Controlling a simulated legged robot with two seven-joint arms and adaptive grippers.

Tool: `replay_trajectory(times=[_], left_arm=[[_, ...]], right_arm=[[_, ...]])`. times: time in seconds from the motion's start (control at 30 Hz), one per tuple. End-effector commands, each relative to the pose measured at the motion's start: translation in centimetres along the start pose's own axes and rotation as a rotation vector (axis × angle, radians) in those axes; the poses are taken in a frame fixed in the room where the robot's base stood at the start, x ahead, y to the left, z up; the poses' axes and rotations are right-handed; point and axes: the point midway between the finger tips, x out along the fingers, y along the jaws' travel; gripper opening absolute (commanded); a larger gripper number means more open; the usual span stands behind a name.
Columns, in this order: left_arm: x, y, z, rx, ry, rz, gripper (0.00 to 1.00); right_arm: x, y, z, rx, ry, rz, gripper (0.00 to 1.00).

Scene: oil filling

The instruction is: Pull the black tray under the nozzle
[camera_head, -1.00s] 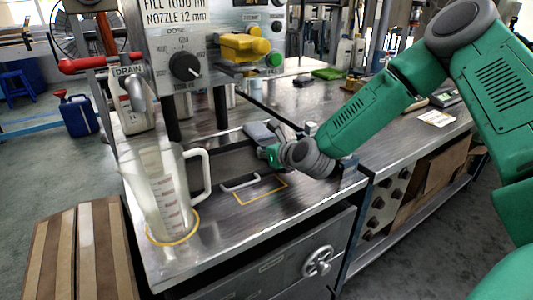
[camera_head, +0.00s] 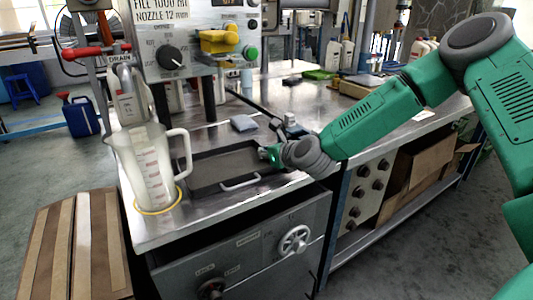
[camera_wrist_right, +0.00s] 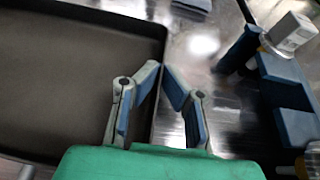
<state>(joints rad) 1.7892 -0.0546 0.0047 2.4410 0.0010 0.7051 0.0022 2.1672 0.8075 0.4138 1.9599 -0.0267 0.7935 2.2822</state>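The black tray (camera_head: 215,165) lies on the metal bench, in front of the filling machine's posts, with a pale handle (camera_head: 241,183) on its front side. My right gripper (camera_head: 272,154) is at the tray's right side. In the right wrist view my fingers (camera_wrist_right: 161,68) close to a narrow gap, with the right wall of the tray (camera_wrist_right: 70,60) running between them; they look shut on that wall. The filling machine (camera_head: 190,35) stands above and behind the tray, marked NOZZLE 12 mm. I cannot make out the nozzle tip itself. My left gripper is out of view.
A clear measuring jug (camera_head: 145,165) stands left of the tray on a yellow ring. A grey cloth (camera_head: 243,123) and small blue and pale fittings (camera_head: 292,127) lie behind and right. The bench's front edge is close, above a valve wheel (camera_head: 294,239).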

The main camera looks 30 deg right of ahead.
Motion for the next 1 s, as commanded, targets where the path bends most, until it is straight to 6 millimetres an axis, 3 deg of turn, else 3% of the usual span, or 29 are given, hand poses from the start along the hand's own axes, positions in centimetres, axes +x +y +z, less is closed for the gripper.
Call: replay_trajectory(times=[0.3, 0.4, 0.77, 1.0], left_arm=[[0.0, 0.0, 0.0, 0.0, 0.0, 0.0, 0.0], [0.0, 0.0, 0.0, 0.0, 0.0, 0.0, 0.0], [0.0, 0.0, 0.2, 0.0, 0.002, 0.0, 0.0], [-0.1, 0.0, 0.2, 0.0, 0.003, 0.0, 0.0]], right_arm=[[0.0, 0.0, -0.1, -0.002, 0.001, 0.0, 0.0], [0.0, 0.0, -0.1, -0.002, 0.001, 0.001, 0.29], [-0.3, 0.0, 0.0, 0.0, 0.0, 0.0, 0.29], [-4.1, -0.1, 0.1, 0.006, -0.001, 0.001, 0.29]])
